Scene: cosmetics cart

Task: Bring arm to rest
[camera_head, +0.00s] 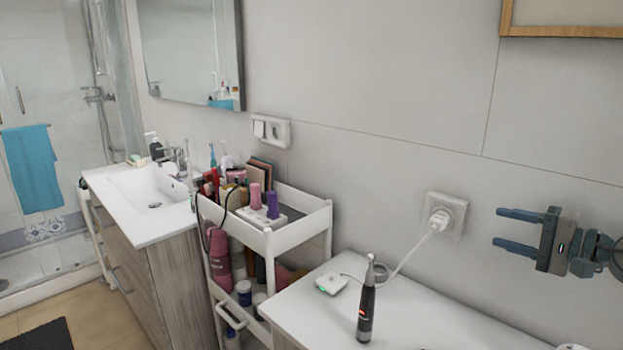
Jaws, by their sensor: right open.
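My right gripper (506,229) comes in from the right edge. Its two dark fingers point left and are spread apart, with nothing between them. It is in the air in front of the wall, to the right of the wall socket (446,214) and above the white counter. My left gripper is not in view.
A white cord runs to the plugged socket. A white cart (290,236) full of cosmetics stands left, before a sink (141,187). The counter's right part looks mostly clear.

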